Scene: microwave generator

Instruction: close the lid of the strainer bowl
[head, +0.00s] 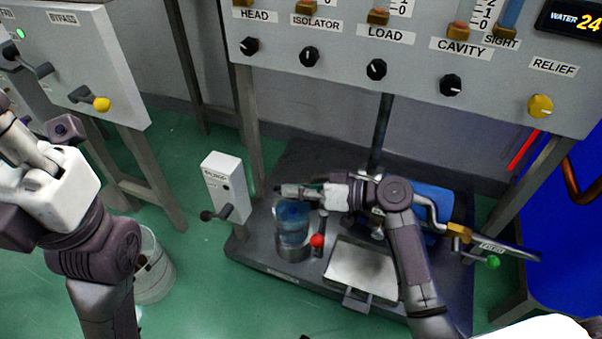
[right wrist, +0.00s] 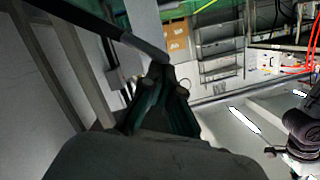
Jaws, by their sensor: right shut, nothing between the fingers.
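The strainer bowl (head: 292,222) is a clear blue cylinder standing upright on the dark skid at the centre of the head view. My right gripper (head: 279,190) reaches in from the right and lies across just above the bowl's top. It is shut and empty. Its dark fingers also show in the right wrist view (right wrist: 165,85); the bowl cannot be made out there. The lid is not clearly visible, and the gripper covers part of the bowl's top, so I cannot tell its position. My left arm is at the far left, away from the bowl, and its fingertips are not clear.
A red-knobbed lever (head: 317,241) stands right of the bowl. A pale tray (head: 361,269) lies farther right. A grey switch box (head: 226,187) with a lever stands left. The labelled panel (head: 400,60) overhangs behind.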

